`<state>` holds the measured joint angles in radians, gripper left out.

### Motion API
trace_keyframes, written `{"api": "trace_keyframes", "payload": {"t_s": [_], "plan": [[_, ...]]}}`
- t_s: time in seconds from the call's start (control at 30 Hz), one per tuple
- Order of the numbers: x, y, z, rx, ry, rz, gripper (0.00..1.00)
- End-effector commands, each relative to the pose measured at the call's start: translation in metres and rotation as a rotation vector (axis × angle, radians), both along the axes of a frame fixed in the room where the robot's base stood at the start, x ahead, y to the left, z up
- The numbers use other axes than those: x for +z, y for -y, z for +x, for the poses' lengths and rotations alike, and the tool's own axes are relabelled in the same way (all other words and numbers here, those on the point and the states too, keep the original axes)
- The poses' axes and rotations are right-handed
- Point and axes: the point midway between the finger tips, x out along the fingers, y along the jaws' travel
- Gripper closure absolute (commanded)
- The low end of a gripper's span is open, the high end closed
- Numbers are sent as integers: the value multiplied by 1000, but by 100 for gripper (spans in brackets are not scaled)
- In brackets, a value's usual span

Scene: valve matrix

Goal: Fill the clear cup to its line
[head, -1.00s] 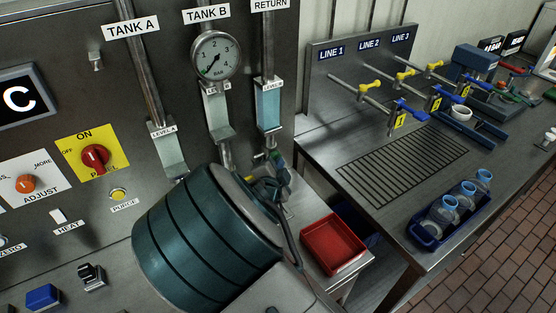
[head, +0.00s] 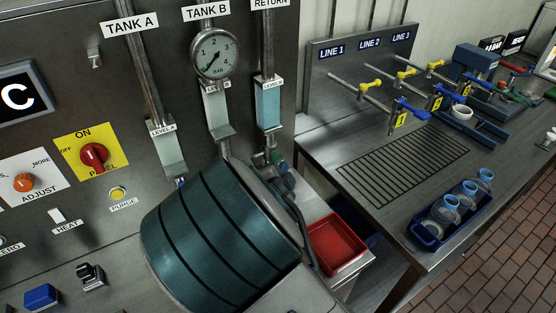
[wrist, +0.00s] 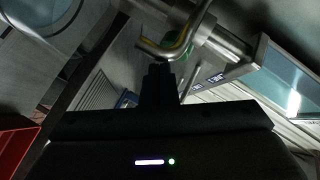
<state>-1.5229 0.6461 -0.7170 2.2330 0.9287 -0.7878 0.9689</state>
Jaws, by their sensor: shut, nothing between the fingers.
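My gripper (wrist: 160,80) shows in the wrist view with its dark fingers together and nothing between them. Its tips are just below a bent metal handle (wrist: 185,40) with a yellowish stripe, on a metal pipe. I cannot tell whether they touch. In the head view my own teal arm hides the gripper. I cannot clearly identify the clear cup or its line. A pale rounded shape (wrist: 45,25) at the upper left of the wrist view is too dim to name. The return level gauge (head: 268,104) holds light blue liquid in the head view.
A red tray (head: 338,245) sits right of my arm. A blue tray (head: 430,238) holds clear bottles with blue caps near the bench edge. Valves with yellow and blue handles (head: 404,104) stand behind a drain grate (head: 400,165). A pressure gauge (head: 214,54) hangs above my arm.

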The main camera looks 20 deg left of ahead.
Motion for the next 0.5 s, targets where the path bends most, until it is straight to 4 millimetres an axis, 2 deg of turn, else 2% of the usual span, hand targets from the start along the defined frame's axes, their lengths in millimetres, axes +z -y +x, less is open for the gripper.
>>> {"api": "trace_keyframes", "payload": {"t_s": [0.27,0.5], "plan": [[-1,3,-2,-1,-1,0,100],[-2,21,-18,1,-3,0,100]]}}
